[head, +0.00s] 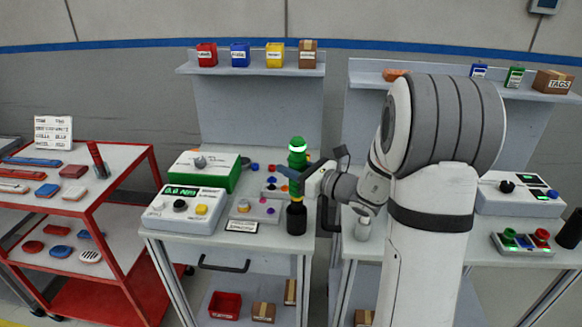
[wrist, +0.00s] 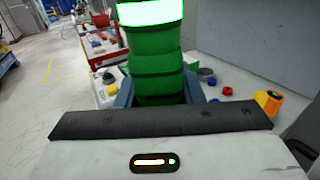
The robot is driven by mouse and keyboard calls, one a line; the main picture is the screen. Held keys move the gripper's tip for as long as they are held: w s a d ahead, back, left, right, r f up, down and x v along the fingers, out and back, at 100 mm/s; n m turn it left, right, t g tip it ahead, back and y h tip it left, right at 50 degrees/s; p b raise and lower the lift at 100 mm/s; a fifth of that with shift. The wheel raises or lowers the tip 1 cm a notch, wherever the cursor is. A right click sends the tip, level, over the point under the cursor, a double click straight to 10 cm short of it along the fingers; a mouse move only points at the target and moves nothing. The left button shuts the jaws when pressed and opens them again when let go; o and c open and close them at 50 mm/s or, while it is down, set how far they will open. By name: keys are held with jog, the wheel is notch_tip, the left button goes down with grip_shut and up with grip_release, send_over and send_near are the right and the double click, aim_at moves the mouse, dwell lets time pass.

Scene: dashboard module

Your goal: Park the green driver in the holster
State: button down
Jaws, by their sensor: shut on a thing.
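The green driver (head: 298,157) stands roughly upright above the front right part of the middle bench, with a lit pale ring near its top. It fills the upper middle of the wrist view (wrist: 156,50). My gripper (head: 293,180) is shut around its green body, with a blue-grey finger on each side in the wrist view (wrist: 158,94). A dark cylinder (head: 297,219) is directly below the driver at the bench's edge. I cannot tell whether it is the holster or the driver's lower part. The driver's tip is not discernible.
A green case (head: 222,180) and a white meter box (head: 187,209) with a lit display stand left of the driver. A grey panel with coloured knobs (head: 255,207) lies close beside it. A red cart (head: 150,160) stands farther left. Another black cylinder (head: 570,230) is at the right edge.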

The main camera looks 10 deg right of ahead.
jog(key=shift+f+b, duration=0.55)
jog(key=shift+b, duration=0.05)
dwell(0.3)
jog(key=c, duration=0.9)
grip_release()
